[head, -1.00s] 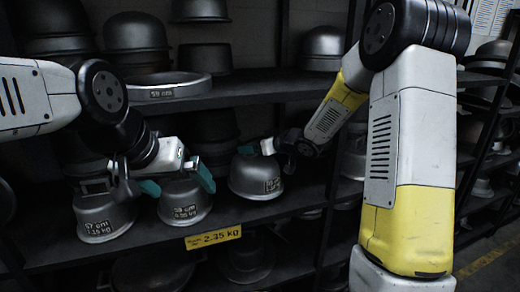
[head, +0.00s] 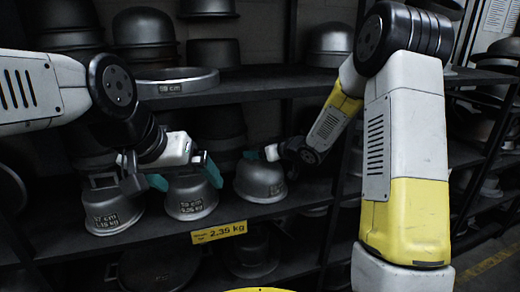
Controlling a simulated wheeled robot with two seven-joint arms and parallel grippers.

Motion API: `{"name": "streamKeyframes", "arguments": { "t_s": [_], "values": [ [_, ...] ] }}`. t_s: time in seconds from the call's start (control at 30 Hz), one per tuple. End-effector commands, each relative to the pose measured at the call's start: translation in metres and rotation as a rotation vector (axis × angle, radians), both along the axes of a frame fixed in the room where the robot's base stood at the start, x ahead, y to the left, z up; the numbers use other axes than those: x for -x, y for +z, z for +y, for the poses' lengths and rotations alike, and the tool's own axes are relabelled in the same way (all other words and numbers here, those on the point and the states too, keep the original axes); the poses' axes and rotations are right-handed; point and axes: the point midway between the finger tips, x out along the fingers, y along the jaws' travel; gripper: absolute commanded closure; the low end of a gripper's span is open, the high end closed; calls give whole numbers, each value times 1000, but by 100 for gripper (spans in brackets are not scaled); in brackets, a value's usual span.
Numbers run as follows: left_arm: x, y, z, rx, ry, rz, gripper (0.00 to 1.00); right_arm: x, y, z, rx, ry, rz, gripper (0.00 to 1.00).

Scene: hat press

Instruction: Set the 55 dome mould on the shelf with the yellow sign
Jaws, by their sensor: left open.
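The yellow sign (head: 219,232), reading 2.35 kg, hangs on the front edge of the middle shelf (head: 290,205). A grey dome mould (head: 260,181) is at the sign's upper right, its label turned right and unreadable. My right gripper (head: 262,153) is at its top, teal fingertips against it, and appears shut on it; whether its base touches the shelf is unclear. My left gripper (head: 184,176) is open, its teal fingers spread in front of a middle mould (head: 191,202) with a blurred label. A mould marked 57 cm (head: 113,213) stands left of that.
The upper shelf holds a ring-shaped mould (head: 178,88) and several dark domes. More moulds (head: 250,255) sit on the lower shelf. A dark upright post (head: 345,180) stands right of the held mould. Some free shelf shows right of it.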

Motion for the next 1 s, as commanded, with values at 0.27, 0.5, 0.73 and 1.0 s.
{"name": "streamKeyframes", "arguments": {
  "t_s": [0.27, 0.5, 0.73, 1.0],
  "values": [
    [0, 0, 0, 0, 0, 0, 2, 0, -1, 0, 0, 0, 1, 2],
    [0, 0, 0, 0, 0, 0, 2, 0, 3, 0, -1, 0, -1, 2],
    [0, 0, 0, 0, 0, 0, 2, 24, 16, -22, 0, -4, -1, 2],
    [0, 0, 0, 0, 0, 0, 2, 64, 38, -56, 1, -4, -2, 2]
  ]
}}
